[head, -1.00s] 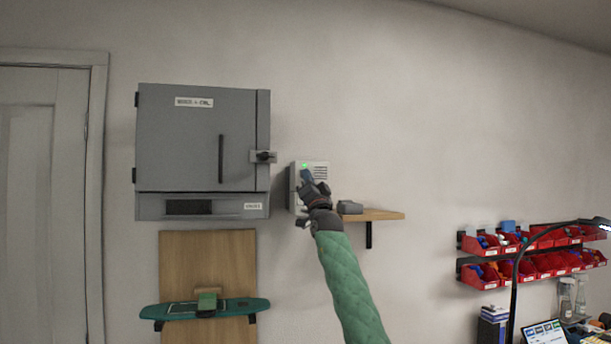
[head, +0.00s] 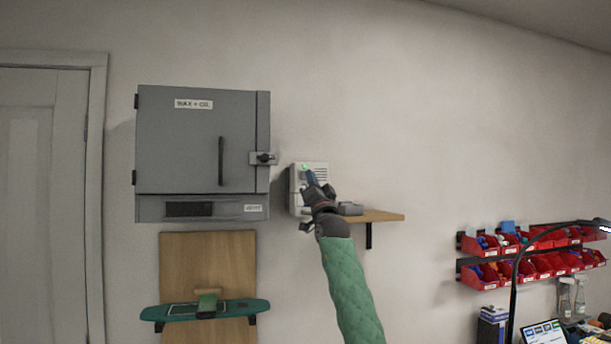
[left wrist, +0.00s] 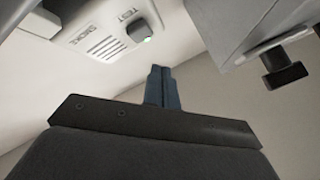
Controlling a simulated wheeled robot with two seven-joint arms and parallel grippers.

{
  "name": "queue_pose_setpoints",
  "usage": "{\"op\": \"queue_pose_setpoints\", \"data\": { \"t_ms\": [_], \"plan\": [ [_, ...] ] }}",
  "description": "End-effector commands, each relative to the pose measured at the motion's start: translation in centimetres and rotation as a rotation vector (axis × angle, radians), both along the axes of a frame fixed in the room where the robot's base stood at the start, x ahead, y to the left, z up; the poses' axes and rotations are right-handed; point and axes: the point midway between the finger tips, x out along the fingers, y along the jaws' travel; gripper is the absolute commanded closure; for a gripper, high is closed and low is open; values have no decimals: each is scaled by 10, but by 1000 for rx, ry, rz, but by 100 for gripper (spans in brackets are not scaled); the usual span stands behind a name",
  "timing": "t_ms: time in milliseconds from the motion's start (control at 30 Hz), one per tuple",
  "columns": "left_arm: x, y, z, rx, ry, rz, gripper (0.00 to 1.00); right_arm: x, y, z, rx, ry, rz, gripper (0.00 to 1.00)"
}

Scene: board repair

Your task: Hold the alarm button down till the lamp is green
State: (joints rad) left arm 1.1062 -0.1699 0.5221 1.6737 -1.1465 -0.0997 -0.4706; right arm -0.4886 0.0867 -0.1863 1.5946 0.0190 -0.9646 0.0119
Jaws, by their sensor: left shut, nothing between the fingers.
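The alarm (head: 321,172) is a pale box on the wall, right of the grey cabinet. A green light, the lamp (head: 305,166), shows at its upper left. In the left wrist view the alarm (left wrist: 85,20) has slots and lettering that reads TEST by a round grey button (left wrist: 138,29) with a small greenish spot beside it. My left gripper (head: 310,177) is shut and empty, just in front of the alarm and below the lamp. In the left wrist view its closed blue fingertips (left wrist: 161,74) appear apart from the button. My right gripper is not in view.
A grey cabinet (head: 190,135) with a protruding latch (head: 263,158) is close on the left. A small wooden shelf (head: 385,215) with a grey object (head: 350,208) is below right. Red bins (head: 487,243) hang farther right. The wall above the shelf is clear.

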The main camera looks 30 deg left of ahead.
Motion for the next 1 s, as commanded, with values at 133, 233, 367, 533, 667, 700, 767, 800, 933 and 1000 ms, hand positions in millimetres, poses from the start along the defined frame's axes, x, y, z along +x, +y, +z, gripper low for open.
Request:
{"op": "queue_pose_setpoints", "data": {
  "t_ms": [133,233,367,533,667,700,767,800,933,1000],
  "plan": [
    [-8,-9,0,1,0,0,100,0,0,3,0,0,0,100],
    [-12,-14,0,1,0,0,100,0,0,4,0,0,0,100],
    [-14,-17,0,1,-1,0,100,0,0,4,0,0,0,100],
    [-14,-17,0,1,0,0,100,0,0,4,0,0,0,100],
    [-14,-17,0,1,0,0,100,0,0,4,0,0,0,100],
    [-14,-17,0,1,0,0,100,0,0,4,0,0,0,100],
    [-14,-17,0,1,0,0,100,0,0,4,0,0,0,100],
    [-14,-17,0,1,0,0,100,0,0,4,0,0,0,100],
    [-13,-16,-5,-3,4,-3,100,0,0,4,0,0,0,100],
    [-12,-16,-17,-16,14,-11,100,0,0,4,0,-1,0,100]
  ]
}}
